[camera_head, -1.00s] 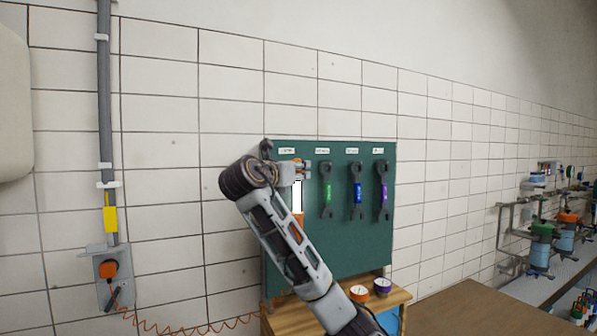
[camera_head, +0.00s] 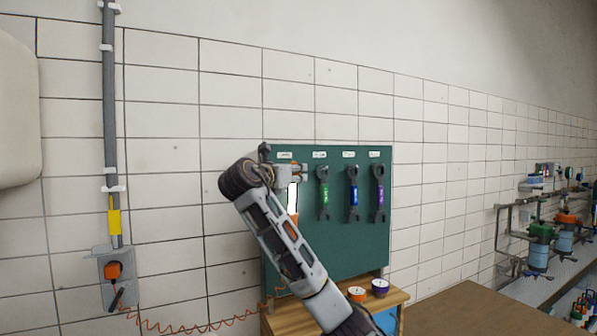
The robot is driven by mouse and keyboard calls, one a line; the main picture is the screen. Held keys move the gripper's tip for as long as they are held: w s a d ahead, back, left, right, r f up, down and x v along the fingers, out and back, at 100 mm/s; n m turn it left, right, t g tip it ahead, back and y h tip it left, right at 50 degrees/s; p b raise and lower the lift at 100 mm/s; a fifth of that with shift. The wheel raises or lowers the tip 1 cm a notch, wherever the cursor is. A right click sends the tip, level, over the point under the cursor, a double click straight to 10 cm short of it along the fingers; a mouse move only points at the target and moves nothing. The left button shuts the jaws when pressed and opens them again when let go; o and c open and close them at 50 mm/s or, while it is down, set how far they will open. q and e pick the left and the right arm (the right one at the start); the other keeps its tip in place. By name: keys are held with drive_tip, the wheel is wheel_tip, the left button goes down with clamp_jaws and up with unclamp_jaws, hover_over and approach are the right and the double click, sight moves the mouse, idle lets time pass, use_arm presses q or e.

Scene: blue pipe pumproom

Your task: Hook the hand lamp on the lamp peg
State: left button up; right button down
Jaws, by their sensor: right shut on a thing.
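The hand lamp (camera_head: 293,199) hangs upright in front of the left part of the green board (camera_head: 340,245), with a bright white tube and an orange handle below. My right gripper (camera_head: 298,171) is shut on the lamp near its top. My forearm hides part of the handle. The lamp peg is hidden behind the gripper or too small to make out, under the leftmost label on the board. I cannot tell whether the lamp's hook touches a peg. My left gripper is not in view.
Three wrenches with green (camera_head: 324,194), blue (camera_head: 354,192) and purple (camera_head: 378,192) bands hang right of the lamp. Two tape rolls (camera_head: 357,293) sit on the wooden cabinet below. An orange coiled cord (camera_head: 190,328) runs from the wall socket (camera_head: 115,271).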

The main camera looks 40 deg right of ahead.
drive_tip(key=shift+w+d+r, duration=0.1)
drive_tip(key=shift+w+r, duration=0.15)
drive_tip(key=shift+w, duration=0.15)
drive_tip(key=shift+n+t, duration=0.3)
drive_tip(key=w+f, duration=0.2)
drive_tip(key=w, duration=0.1)
drive_tip(key=shift+d+f, duration=0.2)
drive_tip(key=shift+d, duration=0.2)
